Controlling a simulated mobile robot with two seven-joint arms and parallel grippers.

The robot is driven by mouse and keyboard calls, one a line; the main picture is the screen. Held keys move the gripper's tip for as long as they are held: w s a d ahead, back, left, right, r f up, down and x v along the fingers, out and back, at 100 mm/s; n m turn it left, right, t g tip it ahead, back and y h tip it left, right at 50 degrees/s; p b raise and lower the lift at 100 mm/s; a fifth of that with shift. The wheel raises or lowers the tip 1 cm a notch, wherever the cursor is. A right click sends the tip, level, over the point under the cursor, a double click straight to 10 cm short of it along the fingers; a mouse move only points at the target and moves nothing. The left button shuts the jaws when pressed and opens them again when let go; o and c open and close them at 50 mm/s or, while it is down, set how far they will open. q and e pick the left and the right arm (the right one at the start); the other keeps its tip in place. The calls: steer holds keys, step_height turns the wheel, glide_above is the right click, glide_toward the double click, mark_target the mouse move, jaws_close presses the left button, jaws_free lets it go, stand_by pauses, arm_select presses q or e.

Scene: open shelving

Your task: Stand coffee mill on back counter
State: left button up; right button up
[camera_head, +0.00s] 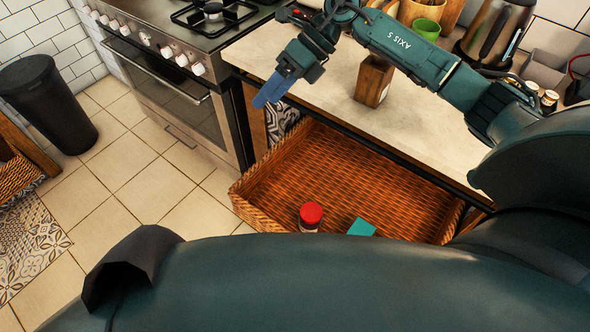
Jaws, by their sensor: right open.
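A brown wooden block-shaped object (373,82) stands upright on the light counter (330,92). It looks like the coffee mill, but my right arm passes over its top and hides part of it. My right gripper (268,96) is open, with blue fingers, over the counter's front left corner. It is to the left of the wooden object and apart from it, with nothing seen between its fingers. My left gripper is not in view.
A wicker drawer (350,178) is pulled out below the counter, holding a red-lidded jar (311,216) and a teal item (361,228). A stove (170,60) stands left. A kettle (495,35), green cup (426,29) and small jars (549,98) crowd the counter's back.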

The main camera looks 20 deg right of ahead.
steer(key=s+a+m+t+y, duration=0.2)
steer(key=s+a+m+y, duration=0.15)
steer(key=a+y, duration=0.2)
steer(key=s+a+m+t+y, duration=0.2)
steer(key=a+m+y, duration=0.25)
steer(key=a, duration=0.25)
steer(key=s+d+f+m+t+h, duration=0.3)
steer(key=s+f+m+h, duration=0.3)
steer(key=m, duration=1)
steer(key=s+d+f+m+t+h, duration=0.4)
steer(key=s+f+m+h, duration=0.3)
steer(key=f+m, duration=0.6)
steer(key=d+m+h, duration=0.1)
steer(key=m+h, duration=0.1)
steer(key=m, duration=0.1)
steer(key=shift+s+t, duration=0.25)
steer(key=shift+t, duration=0.05)
steer(key=shift+a, duration=0.1)
